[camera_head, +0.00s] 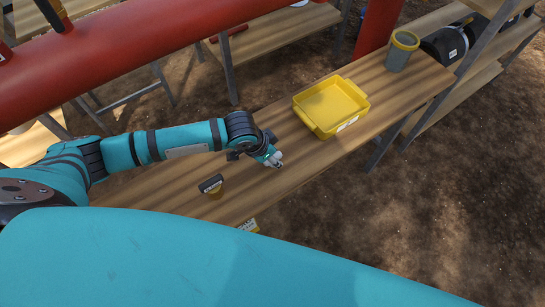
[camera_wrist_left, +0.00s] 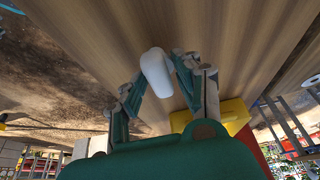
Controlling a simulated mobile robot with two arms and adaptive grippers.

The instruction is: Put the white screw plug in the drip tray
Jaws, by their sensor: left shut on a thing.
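The white screw plug (camera_head: 277,160) is in the fingers of my left gripper (camera_head: 270,156), above the wooden bench. In the left wrist view the plug (camera_wrist_left: 156,72) is a smooth white rounded piece between the fingertips, and my left gripper (camera_wrist_left: 157,84) is shut on it. The yellow drip tray (camera_head: 330,104) stands on the bench to the right of the gripper, apart from it, and looks empty. Part of the yellow tray (camera_wrist_left: 232,112) also shows in the left wrist view, partly hidden. My right gripper is not in view.
A grey cup with a yellow rim (camera_head: 402,50) stands at the bench's far right end. A small dark-topped item (camera_head: 211,185) sits near the front left. A thick red pipe (camera_head: 130,45) crosses the upper left. Bare bench lies between gripper and tray.

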